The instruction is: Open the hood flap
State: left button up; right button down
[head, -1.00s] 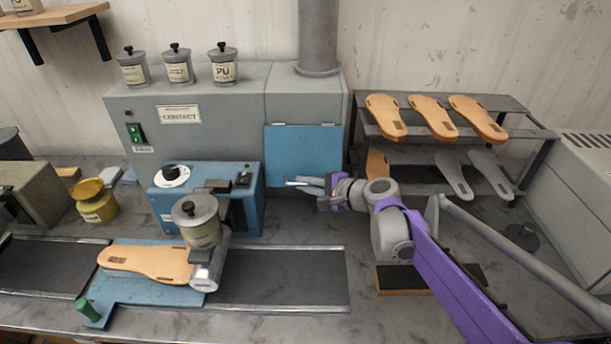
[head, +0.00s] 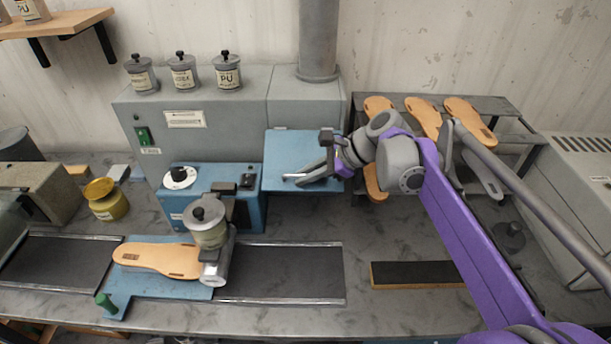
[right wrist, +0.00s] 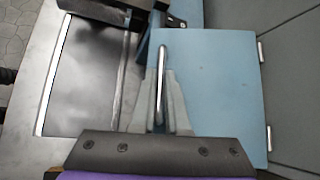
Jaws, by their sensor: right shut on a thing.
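The hood flap (head: 290,150) is a light blue panel on the grey hood, below the round duct. It is tilted outward, with its lower edge swung away from the hood. It also shows in the right wrist view (right wrist: 215,85), with a metal bar handle (right wrist: 160,85) along its edge. My right gripper (head: 305,178) is shut on the handle at the flap's lower edge. In the right wrist view its grey fingers (right wrist: 157,105) lie on both sides of the bar. My left gripper is not in view.
A blue dispenser box (head: 190,208) stands left of the flap, with a glue pot (head: 208,222) in front. A tan sole (head: 150,258) lies on the blue plate. A rack (head: 510,125) of soles stands behind my right arm. The front right bench is mostly clear.

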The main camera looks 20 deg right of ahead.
jog(key=shift+r, duration=0.5)
jog(key=c, duration=0.9)
grip_release()
jog(key=v, duration=1.1)
jog(key=shift+a+f, duration=0.1)
